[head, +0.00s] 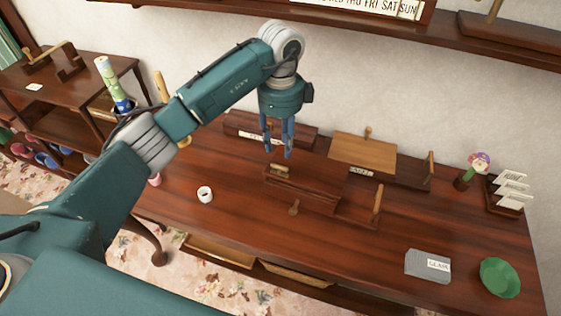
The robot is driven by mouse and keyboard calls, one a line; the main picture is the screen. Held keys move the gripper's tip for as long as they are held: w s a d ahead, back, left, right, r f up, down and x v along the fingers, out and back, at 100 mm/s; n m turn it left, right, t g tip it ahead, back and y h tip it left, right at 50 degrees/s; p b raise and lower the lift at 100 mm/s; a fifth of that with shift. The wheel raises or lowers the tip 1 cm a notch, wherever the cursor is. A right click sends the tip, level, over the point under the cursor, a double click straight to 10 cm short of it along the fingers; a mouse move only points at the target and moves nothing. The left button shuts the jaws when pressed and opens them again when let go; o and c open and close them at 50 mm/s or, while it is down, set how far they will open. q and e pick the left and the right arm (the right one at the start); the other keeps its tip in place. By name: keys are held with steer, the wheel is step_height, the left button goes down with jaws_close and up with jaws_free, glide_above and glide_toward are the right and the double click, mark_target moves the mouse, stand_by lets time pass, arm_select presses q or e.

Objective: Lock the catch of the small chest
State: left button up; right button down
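A low dark wooden box (315,197) in the middle of the desk looks like the small chest. A small brass-coloured piece (280,170) sits at its upper left; I cannot tell whether it is the catch or how it is set. A round wooden knob (294,209) shows at the front. My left gripper (279,155) points straight down just above the brass piece. Its fingers look apart, with nothing seen between them. I cannot tell whether they touch the piece. My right gripper is not in view.
A lighter-lidded box (362,153) and a long dark box (250,130) stand behind. A wooden peg (377,199) rises at the right. A white ring (204,194), grey slab (425,265) and green bowl (499,277) lie around.

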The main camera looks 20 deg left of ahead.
mark_target(280, 167)
arm_select(q)
step_height(280, 167, down, 7)
steer(key=shift+f+p, duration=0.2)
steer(key=shift+p, duration=0.9)
steer(key=shift+f, duration=0.7)
jaws_close()
